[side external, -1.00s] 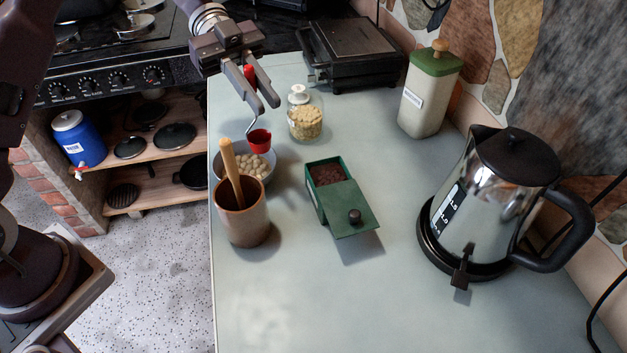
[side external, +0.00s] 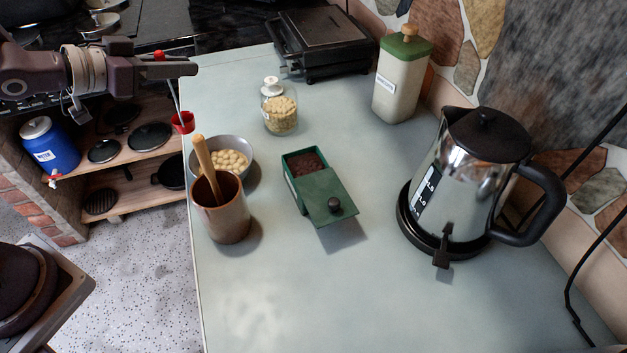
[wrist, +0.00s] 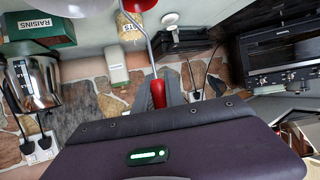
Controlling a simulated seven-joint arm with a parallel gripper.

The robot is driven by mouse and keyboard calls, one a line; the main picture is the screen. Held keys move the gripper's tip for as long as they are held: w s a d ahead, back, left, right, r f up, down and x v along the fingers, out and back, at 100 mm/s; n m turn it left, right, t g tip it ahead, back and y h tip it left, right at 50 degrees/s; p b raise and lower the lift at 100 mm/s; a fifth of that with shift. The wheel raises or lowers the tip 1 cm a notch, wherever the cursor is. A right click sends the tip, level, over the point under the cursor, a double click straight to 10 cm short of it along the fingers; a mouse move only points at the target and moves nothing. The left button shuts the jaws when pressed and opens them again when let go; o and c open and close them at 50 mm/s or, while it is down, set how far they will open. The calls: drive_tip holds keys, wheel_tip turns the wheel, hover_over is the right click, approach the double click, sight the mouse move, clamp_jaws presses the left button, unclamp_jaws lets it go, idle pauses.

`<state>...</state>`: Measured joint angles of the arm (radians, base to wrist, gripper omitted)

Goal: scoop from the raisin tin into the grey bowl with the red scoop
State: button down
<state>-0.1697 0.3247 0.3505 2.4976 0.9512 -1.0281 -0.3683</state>
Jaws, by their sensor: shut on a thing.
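My gripper (side external: 190,63) is shut on the red handle of the red scoop (side external: 183,122); the handle (wrist: 158,92) also shows between the fingers in the wrist view. The scoop's cup hangs below on a thin wire shank, up and left of the bowl in the side view; its contents cannot be made out. The grey bowl (side external: 246,154) holds pale round pieces and stands behind the brown crock. The green raisin tin (side external: 307,193) holds dark raisins, with its lid slid partly off toward the front. Its RAISINS label (wrist: 36,24) shows in the wrist view.
A brown crock (side external: 222,218) with a wooden stick stands close by the bowl. A glass jar (side external: 279,112) is behind the tin. A green-lidded canister (side external: 401,85), a kettle (side external: 470,180) and a black grill (side external: 322,45) stand farther back or right. The front counter is clear.

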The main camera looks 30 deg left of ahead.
drive_tip(key=shift+d, duration=0.1)
idle(0.6)
drive_tip(key=w+d+r+m+g+h, duration=0.1)
drive_tip(key=w+d+m+g+h, duration=0.15)
drive_tip(key=d, duration=0.95)
drive_tip(key=w+d+r+m+g+h, duration=0.1)
drive_tip(key=d+r+m+h, duration=0.2)
drive_tip(key=d, duration=1)
wheel_tip(320, 180, down, 11)
drive_tip(key=shift+w+a+r, duration=0.15)
drive_tip(key=shift+w+a, duration=0.05)
drive_tip(key=shift+a, duration=0.05)
drive_tip(key=shift+r+m, duration=0.1)
drive_tip(key=shift+m, duration=0.15)
wheel_tip(320, 180, up, 8)
